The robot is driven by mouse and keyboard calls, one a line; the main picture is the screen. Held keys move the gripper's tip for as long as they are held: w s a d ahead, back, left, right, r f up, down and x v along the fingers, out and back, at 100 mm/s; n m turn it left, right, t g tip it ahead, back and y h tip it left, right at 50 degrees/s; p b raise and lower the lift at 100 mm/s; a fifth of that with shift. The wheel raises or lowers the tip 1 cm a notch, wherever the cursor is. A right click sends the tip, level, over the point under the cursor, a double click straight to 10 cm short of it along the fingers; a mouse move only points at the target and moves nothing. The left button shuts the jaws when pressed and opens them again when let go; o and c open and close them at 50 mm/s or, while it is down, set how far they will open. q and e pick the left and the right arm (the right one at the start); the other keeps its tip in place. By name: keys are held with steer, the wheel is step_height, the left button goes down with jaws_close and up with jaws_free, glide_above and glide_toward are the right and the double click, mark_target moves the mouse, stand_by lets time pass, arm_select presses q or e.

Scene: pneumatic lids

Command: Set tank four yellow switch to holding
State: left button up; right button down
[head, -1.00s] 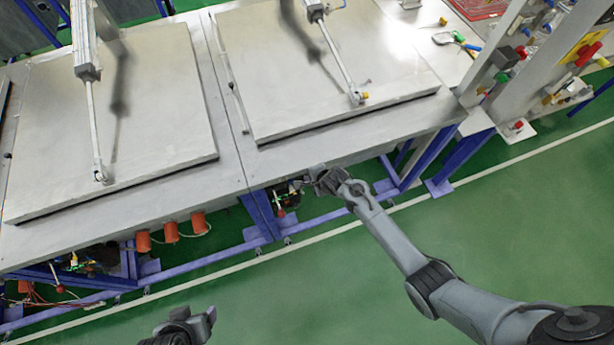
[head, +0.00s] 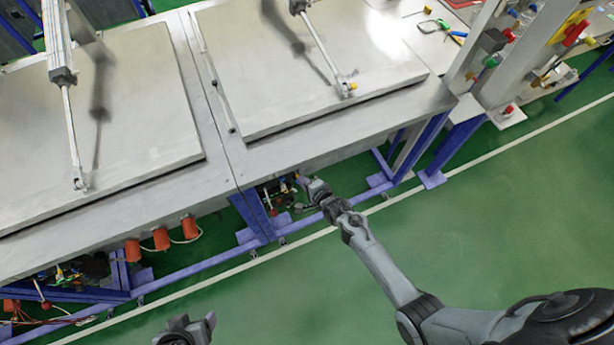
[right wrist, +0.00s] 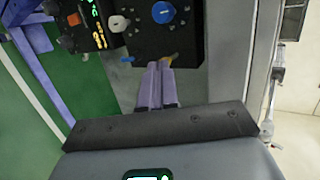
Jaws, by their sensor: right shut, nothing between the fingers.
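My right gripper (head: 301,178) is at the front edge of the right-hand tank, just below its rim. In the right wrist view its fingers (right wrist: 160,66) are shut together and empty, pointing at a black control panel (right wrist: 150,40). A small yellow-orange part (right wrist: 173,57), perhaps the yellow switch, shows right beside the fingertips. I cannot tell its setting or whether the fingers touch it. The panel also has a blue knob (right wrist: 163,12) and a pale knob (right wrist: 118,23). My left gripper (head: 207,325) is low in the head view, away from the tanks; its jaw state is unclear.
The panel area under the right tank (head: 277,190) sits between blue legs. Orange cups (head: 161,239) hang below the left tank's edge. Piston rods stand on both flat lids (head: 320,60). The green floor in front is clear.

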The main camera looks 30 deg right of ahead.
arm_select(q)
step_height(320, 180, down, 5)
steer(key=b, duration=0.4)
steer(key=shift+w+f, duration=0.1)
steer(key=shift+f, duration=0.1)
arm_select(e)
steer(key=t, duration=0.1)
steer(key=f+t, duration=0.1)
steer(key=t, duration=0.1)
steer(key=shift+f, duration=0.3)
arm_select(q)
steer(key=shift+d+p+v, duration=0.15)
steer(key=shift+p+v, duration=0.55)
steer(key=shift+v, duration=0.05)
steer(key=shift+d+p+v, duration=0.15)
steer(key=shift+p+v, duration=0.5)
steer(key=shift+v, duration=0.1)
arm_select(e)
steer(key=v, duration=1.4)
steer(key=shift+f, duration=0.3)
arm_select(q)
steer(key=shift+d, duration=0.1)
arm_select(e)
steer(key=shift+s+f, duration=0.1)
